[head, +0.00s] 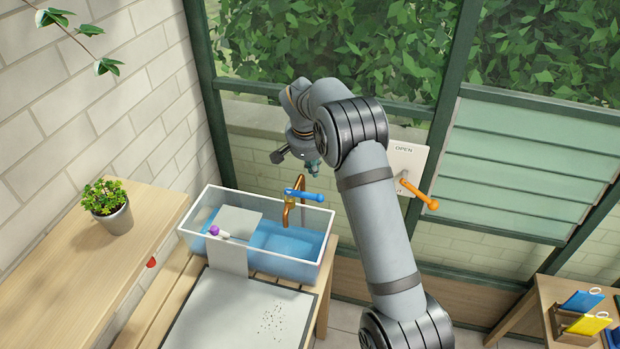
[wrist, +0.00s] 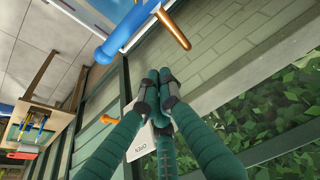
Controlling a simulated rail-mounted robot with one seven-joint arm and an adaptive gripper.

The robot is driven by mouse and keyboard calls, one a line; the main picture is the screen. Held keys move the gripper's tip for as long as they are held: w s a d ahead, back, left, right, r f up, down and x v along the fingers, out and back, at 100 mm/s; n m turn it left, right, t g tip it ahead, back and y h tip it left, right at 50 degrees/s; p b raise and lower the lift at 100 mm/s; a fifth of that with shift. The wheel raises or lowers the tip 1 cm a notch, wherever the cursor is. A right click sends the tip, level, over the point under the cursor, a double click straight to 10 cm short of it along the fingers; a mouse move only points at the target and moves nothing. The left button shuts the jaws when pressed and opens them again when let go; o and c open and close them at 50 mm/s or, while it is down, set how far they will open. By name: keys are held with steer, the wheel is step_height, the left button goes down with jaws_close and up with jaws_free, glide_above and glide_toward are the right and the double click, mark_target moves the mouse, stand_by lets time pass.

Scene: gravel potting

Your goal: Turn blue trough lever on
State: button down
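The blue lever (head: 304,195) sits on the brass tap (head: 301,213) at the back of the water trough (head: 293,268). Its handle points right in the head view. The lever (wrist: 122,35) and brass spout (wrist: 172,28) also show at the top of the wrist view. My gripper (head: 314,168) hangs just above and behind the lever in the head view, apart from it and partly hidden by my arm. In the wrist view my gripper's green fingers (wrist: 161,77) meet at the tips with nothing between them.
An orange lever (head: 419,194) on a white OPEN plate (head: 408,160) is on the wall to the right. A potted plant (head: 108,205) stands left. Blue and yellow scoops (head: 587,323) sit lower right.

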mark_target(303, 196)
steer(key=shift+s+a+f+p, duration=0.25)
steer(key=shift+s+f, duration=0.25)
steer(key=shift+s, duration=0.35)
steer(key=shift+s+a+f+p, duration=0.15)
steer(key=shift+s+f+p, duration=0.3)
steer(key=shift+s, duration=0.35)
steer(key=shift+s, duration=0.1)
steer(key=shift+d+f+b, duration=0.15)
steer(key=shift+b, duration=0.35)
